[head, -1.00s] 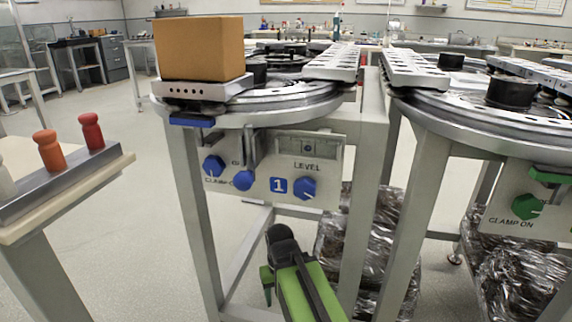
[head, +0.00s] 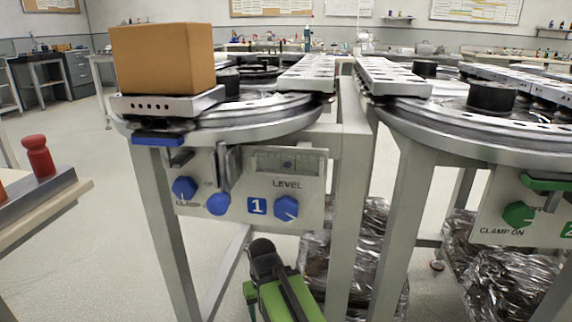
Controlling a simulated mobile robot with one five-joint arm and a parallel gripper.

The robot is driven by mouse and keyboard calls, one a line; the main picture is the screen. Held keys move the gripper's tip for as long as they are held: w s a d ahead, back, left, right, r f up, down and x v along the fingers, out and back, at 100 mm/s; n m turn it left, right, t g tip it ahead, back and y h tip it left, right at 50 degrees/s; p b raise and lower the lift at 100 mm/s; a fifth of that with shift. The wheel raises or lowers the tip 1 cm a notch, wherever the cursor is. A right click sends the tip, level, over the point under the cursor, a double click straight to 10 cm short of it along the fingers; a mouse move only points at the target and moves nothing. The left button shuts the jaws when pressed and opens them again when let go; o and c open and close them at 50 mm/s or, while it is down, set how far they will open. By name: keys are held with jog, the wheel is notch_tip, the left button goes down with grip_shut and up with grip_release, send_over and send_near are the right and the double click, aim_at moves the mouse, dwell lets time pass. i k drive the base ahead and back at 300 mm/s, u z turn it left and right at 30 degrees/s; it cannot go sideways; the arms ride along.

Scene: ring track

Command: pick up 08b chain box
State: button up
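A plain brown box (head: 164,58) stands upright on a silver perforated carriage (head: 166,106) at the left front of the round track on station 1. I see no label on the box, so I cannot tell whether it is the 08b chain box. My green and black arm (head: 280,290) shows at the bottom centre, low in front of the station and well below the box. The dark part at its top is small, and I cannot make out fingers or whether they are open or shut. Nothing shows held in it.
Station 1 has blue knobs (head: 286,207) on its front panel. A second round track with a green knob (head: 519,214) stands at right. A side table at left carries a red peg (head: 39,156). Wrapped dark bundles (head: 370,245) lie under the tracks. Floor at left is open.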

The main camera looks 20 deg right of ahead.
aim_at(168, 58)
jog(key=k, duration=1)
